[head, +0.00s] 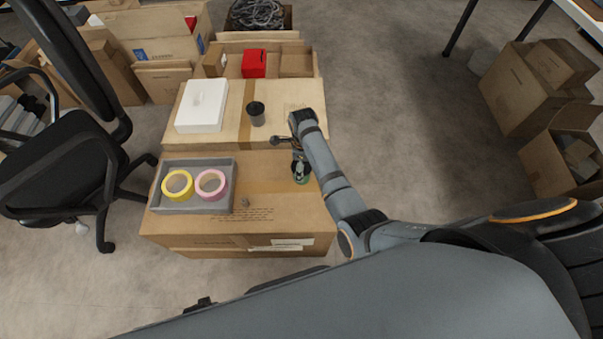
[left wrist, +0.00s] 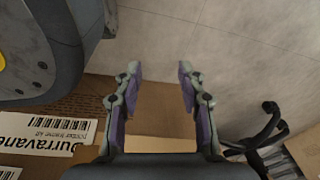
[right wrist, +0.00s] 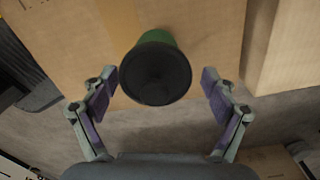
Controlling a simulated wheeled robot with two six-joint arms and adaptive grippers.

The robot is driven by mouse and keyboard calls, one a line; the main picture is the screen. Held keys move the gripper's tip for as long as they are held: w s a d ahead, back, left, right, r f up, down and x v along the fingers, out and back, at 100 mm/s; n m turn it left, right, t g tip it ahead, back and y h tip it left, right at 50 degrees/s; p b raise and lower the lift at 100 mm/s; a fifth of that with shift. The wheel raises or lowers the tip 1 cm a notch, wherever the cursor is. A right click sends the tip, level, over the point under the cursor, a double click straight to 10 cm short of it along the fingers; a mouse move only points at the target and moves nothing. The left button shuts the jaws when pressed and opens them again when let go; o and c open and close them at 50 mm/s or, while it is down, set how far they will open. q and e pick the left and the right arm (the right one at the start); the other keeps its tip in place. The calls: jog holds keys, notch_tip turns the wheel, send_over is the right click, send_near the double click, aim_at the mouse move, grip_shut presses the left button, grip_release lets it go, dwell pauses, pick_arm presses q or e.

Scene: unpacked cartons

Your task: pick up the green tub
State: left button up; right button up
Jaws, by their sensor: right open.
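The green tub (head: 301,178) stands on the near carton, close to its right side, partly hidden by my right gripper (head: 299,166) above it. In the right wrist view the tub (right wrist: 156,68) shows a wide black top and a strip of green side. My right gripper (right wrist: 158,82) is open, with one finger on each side of the tub and visible gaps between them. My left gripper (left wrist: 160,70) is open and empty over the floor beside a carton; it is not seen in the head view.
A grey tray (head: 191,208) holds a yellow tape roll (head: 167,190) and a pink tape roll (head: 221,191) on the near carton (head: 290,218). A black cup (head: 256,118) and white box (head: 202,105) stand behind. An office chair (head: 60,165) is at left.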

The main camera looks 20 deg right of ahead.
aim_at(306, 179)
jog(key=f, duration=0.2)
jog(key=f+b, duration=0.1)
jog(key=shift+s+f, duration=0.2)
jog(key=shift+s, duration=0.05)
jog(key=shift+f, duration=0.35)
pick_arm(q)
jog(key=shift+w+d+r, duration=0.1)
jog(key=shift+w+r, duration=0.05)
jog(key=shift+w, duration=0.45)
jog(key=shift+w+r, duration=0.15)
jog(key=shift+w, duration=0.4)
pick_arm(e)
jog(key=shift+c, duration=0.3)
jog(key=c, duration=1.2)
